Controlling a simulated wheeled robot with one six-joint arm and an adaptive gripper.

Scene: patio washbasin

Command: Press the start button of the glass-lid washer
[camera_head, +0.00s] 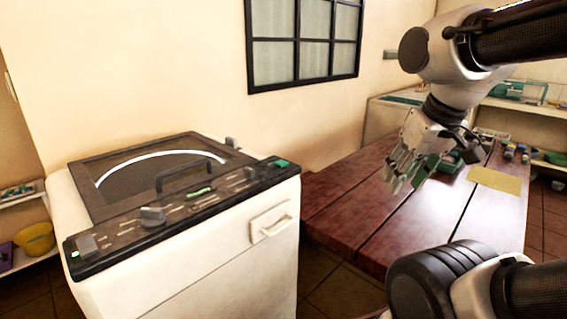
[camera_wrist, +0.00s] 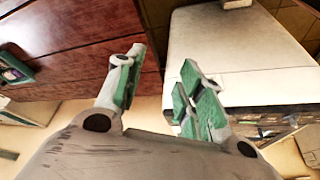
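The washer (camera_head: 190,260) stands at the left in the head view, a white body with a dark-framed glass lid (camera_head: 150,175) that is closed. Its sloping black control panel (camera_head: 225,195) carries a grey knob (camera_head: 152,215), a small green strip (camera_head: 200,192) and a green square button (camera_head: 283,163) at the right end. A pale piece with a green mark (camera_head: 86,245) sits at the left end. Labels are too small to read. My gripper (camera_head: 402,172) is open and empty above the wooden table, right of the washer and apart from it. Its green-padded fingers (camera_wrist: 160,78) are spread in the wrist view.
The red-brown wooden table (camera_head: 345,200) stands right of the washer, with a yellow mat (camera_head: 495,180) and small items on it. A white unit (camera_head: 380,118) stands behind it by the wall. A barred window (camera_head: 303,45) is above. Shelves with a yellow bowl (camera_head: 35,238) are far left.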

